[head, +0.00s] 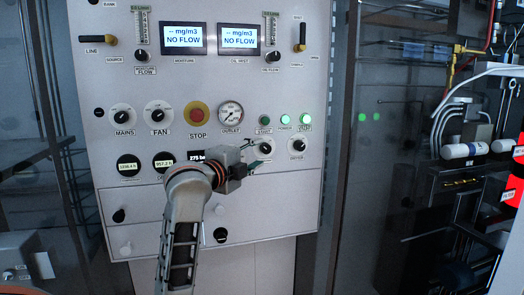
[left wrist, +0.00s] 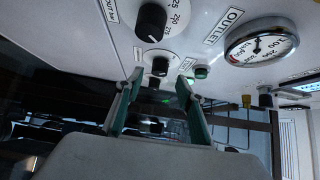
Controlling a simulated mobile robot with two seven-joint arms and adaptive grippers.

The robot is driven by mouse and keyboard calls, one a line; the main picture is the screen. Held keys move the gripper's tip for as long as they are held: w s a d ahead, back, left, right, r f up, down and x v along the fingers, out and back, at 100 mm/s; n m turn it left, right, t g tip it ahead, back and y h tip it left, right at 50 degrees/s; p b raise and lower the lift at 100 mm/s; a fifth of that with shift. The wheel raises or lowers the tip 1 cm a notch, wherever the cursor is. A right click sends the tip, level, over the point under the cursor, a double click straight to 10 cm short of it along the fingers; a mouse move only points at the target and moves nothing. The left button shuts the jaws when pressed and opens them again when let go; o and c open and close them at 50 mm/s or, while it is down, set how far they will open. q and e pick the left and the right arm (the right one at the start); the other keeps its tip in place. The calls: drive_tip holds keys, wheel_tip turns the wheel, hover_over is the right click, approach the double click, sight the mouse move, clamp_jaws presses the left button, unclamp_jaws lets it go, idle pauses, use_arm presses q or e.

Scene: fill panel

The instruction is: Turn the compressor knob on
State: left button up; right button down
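The compressor knob, a small black knob on a white round plate, is on the grey panel just right of my left gripper in the head view (head: 265,147). I take it to be the small black knob (left wrist: 160,66) beyond the fingertips in the left wrist view. Its label is partly hidden, and its pointer setting is too small to read. My left gripper (head: 256,164) is close to the panel, just below and left of this knob. In the left wrist view, its two fingers (left wrist: 158,84) are spread apart with nothing between them. My right gripper is not in view.
A larger dial knob (left wrist: 150,22) is beside the small knob. Pipes and cylinders stand at right.

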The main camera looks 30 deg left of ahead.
sight(264, 150)
use_arm(q)
drive_tip(key=shift+w+a, duration=0.2)
drive_tip(key=shift+w, duration=1.85)
clamp_jaws()
